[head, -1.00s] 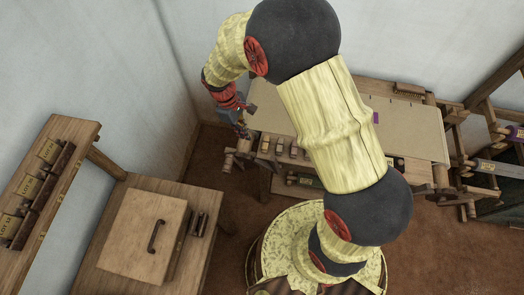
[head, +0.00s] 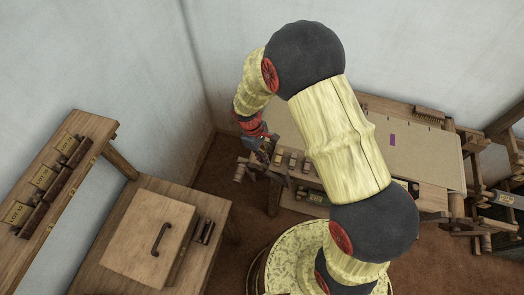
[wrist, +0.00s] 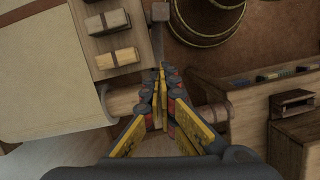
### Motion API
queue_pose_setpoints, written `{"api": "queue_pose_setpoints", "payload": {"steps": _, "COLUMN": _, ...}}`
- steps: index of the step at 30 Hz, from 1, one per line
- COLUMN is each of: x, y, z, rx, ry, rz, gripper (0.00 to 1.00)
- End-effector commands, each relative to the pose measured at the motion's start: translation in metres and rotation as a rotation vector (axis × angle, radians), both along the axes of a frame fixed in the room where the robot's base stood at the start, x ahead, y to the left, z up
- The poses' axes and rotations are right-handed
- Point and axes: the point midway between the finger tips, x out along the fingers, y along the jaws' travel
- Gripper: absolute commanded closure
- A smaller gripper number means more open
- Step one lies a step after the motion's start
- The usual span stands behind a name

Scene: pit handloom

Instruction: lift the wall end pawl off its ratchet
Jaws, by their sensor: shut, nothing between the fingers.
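My gripper (head: 263,150) is at the near left corner of the loom, just above its wooden end parts. In the wrist view my gripper (wrist: 161,72) is shut and empty, its yellow-sided fingers together over a round wooden beam (wrist: 123,102). I cannot tell whether the fingers touch the bar.
The loom's cloth (head: 425,152) and several wooden blocks (wrist: 117,58) lie beside the gripper. A bench with a lidded box (head: 150,232) and a shelf of labelled trays (head: 62,165) stand left. Brown floor (head: 222,175) shows between bench and loom. Walls close in behind.

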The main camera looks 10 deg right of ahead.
Motion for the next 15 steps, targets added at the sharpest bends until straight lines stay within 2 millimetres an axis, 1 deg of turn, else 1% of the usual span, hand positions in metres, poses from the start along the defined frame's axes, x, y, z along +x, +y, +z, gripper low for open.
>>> {"api": "queue_pose_setpoints", "payload": {"steps": 1, "x": -0.002, "y": -0.002, "z": -0.011, "rx": -0.001, "ry": 0.003, "rz": 0.000, "gripper": 1.00}}
{"api": "queue_pose_setpoints", "payload": {"steps": 3, "x": -0.005, "y": -0.004, "z": -0.024, "rx": 0.000, "ry": 0.003, "rz": 0.000, "gripper": 1.00}}
{"api": "queue_pose_setpoints", "payload": {"steps": 6, "x": -0.014, "y": -0.017, "z": -0.019, "rx": 0.001, "ry": -0.002, "rz": -0.003, "gripper": 1.00}}
{"api": "queue_pose_setpoints", "payload": {"steps": 9, "x": -0.022, "y": -0.026, "z": -0.020, "rx": 0.000, "ry": 0.000, "rz": -0.001, "gripper": 1.00}}
{"api": "queue_pose_setpoints", "payload": {"steps": 15, "x": -0.029, "y": -0.034, "z": -0.020, "rx": 0.001, "ry": -0.001, "rz": -0.001, "gripper": 1.00}}
